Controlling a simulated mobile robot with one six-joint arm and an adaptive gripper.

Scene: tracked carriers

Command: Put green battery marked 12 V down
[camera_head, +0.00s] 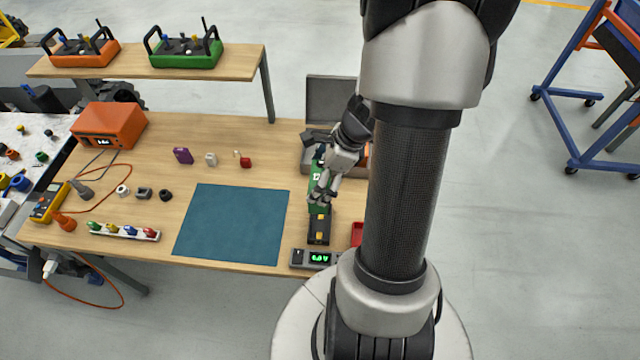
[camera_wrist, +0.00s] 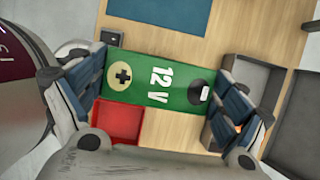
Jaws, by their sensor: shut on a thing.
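The green battery marked 12 V (camera_wrist: 150,78) is between the fingers of my gripper (camera_wrist: 152,92), which are shut on its two ends in the wrist view. A plus sign shows near one end and a black round mark near the other. In the head view, my gripper (camera_head: 321,188) holds the battery (camera_head: 314,178) at the right part of the bench, behind a black cradle with yellow contacts (camera_head: 318,228). A tester with a lit green display (camera_head: 320,259) is at the cradle's front. I cannot tell whether the battery touches the bench.
An open grey case (camera_head: 331,98) stands behind my gripper; it also shows in the wrist view (camera_wrist: 250,82). A red tray (camera_head: 357,234) is right of the cradle. A bare blue mat (camera_head: 235,223) lies left. Small parts and an orange unit (camera_head: 109,124) are farther left.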

